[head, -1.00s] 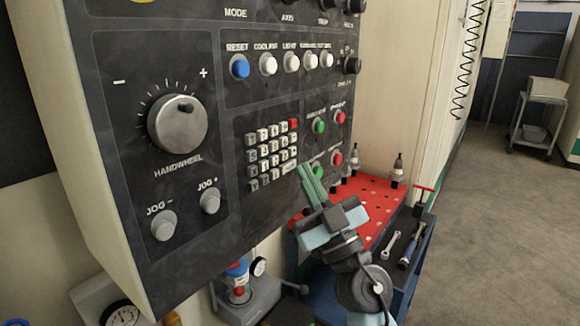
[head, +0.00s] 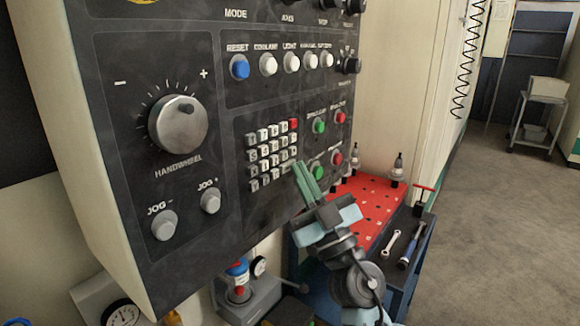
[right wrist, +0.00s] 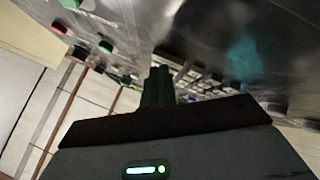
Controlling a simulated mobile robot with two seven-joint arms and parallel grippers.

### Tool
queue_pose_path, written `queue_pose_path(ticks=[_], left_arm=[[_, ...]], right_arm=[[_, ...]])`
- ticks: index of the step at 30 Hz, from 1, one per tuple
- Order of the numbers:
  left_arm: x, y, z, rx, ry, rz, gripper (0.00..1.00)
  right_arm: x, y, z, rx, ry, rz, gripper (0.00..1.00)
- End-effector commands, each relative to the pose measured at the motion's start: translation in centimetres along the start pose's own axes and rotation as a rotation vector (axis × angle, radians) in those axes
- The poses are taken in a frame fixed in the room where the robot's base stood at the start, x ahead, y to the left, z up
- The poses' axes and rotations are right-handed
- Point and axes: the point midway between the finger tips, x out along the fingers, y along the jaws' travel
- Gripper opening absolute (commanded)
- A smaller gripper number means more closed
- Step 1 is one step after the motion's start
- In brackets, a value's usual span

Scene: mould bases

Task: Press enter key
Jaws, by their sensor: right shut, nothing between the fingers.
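The keypad (head: 265,161) is a block of pale keys with one red key at its top right, on the dark control panel. A wider pale key (head: 287,169) at its lower right looks like the enter key, but its label is too small to read. My right gripper (head: 299,164) is shut and empty, its green fingertips right beside that key and partly over it. I cannot tell whether they touch it. In the right wrist view the shut fingers (right wrist: 158,72) point at the panel, with keys (right wrist: 205,80) beside them. My left gripper is out of view.
Green (head: 319,127) and red (head: 338,117) push buttons sit just right of the keypad. A handwheel knob (head: 178,123) is on the left. Below right, a red-topped cart (head: 370,205) holds tool holders and wrenches. Floor is open at far right.

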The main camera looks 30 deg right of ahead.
Motion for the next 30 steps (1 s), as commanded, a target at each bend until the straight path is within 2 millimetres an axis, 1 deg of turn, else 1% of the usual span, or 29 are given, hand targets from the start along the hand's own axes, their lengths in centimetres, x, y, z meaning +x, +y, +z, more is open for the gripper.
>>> queue_pose_path(ticks=[7,19,30], left_arm=[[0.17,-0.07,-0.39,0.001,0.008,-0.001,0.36],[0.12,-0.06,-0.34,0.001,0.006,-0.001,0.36],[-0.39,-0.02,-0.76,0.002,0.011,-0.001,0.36]], right_arm=[[0.21,-0.13,0.12,0.001,0.000,0.000,0.00],[0.26,-0.16,0.12,0.000,0.001,0.000,0.00],[-0.66,0.54,-0.69,0.000,0.002,0.000,0.00]])
